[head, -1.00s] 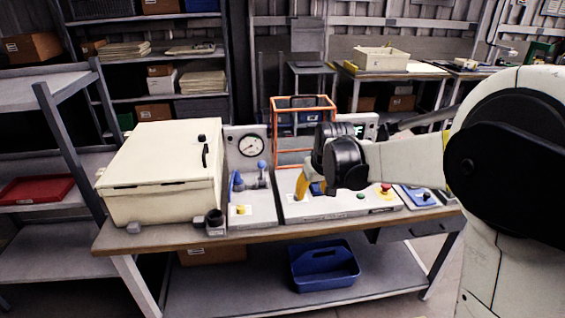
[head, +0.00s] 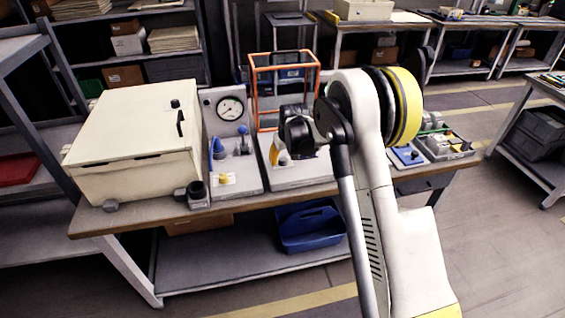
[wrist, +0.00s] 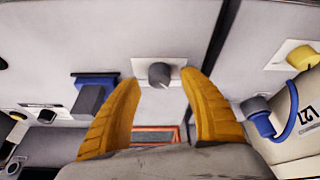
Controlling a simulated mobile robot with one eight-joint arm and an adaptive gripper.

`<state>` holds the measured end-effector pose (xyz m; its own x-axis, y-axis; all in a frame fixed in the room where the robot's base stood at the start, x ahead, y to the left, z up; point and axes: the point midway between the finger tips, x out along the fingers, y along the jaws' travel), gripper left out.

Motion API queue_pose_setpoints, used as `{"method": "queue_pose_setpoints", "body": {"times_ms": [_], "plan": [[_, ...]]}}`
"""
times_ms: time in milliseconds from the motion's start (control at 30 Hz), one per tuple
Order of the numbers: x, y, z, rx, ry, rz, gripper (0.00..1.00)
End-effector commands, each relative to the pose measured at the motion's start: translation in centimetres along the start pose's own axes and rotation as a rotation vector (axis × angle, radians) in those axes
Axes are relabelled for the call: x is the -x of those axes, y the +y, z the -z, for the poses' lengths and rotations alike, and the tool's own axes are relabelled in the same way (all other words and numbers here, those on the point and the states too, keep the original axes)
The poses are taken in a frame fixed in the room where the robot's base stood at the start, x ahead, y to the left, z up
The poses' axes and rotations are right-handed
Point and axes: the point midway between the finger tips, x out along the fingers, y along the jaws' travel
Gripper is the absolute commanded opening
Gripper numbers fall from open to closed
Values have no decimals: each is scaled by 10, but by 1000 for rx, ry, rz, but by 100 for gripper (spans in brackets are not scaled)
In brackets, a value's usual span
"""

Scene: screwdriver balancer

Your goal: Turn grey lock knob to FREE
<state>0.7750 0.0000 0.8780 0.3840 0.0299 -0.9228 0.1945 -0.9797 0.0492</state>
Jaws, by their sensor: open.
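The grey lock knob (wrist: 159,73) shows in the wrist view on a white plate (wrist: 143,68) on a pale panel. My gripper (wrist: 160,84) is open, with one yellow finger to the left of the knob and one to the right. Gaps show between the knob and both fingers, and neither appears to touch it. The depth between fingertips and knob is hard to judge. In the head view my gripper (head: 284,158) is over the middle panel of the bench, and my arm hides the knob there. I cannot read any FREE mark.
In the wrist view a blue plate with a grey block (wrist: 92,97) is left of the fingers, and a blue loop (wrist: 290,118) and yellow knob (wrist: 301,57) are right. In the head view an orange frame (head: 284,70) stands behind, and a cream cabinet (head: 135,135) at left.

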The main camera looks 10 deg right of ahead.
Motion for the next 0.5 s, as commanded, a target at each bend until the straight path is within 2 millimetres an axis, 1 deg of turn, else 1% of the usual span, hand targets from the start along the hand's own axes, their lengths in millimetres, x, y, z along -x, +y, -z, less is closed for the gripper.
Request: {"method": "queue_pose_setpoints", "body": {"times_ms": [33, 133, 433, 467, 500], "plan": [[-7, 0, 0, 0, 0, 0, 51], [-13, 0, 0, 0, 0, 0, 51], [-15, 0, 0, 0, 0, 0, 51], [-15, 0, 0, 0, 0, 0, 46], [-15, 0, 0, 0, 0, 0, 34]]}}
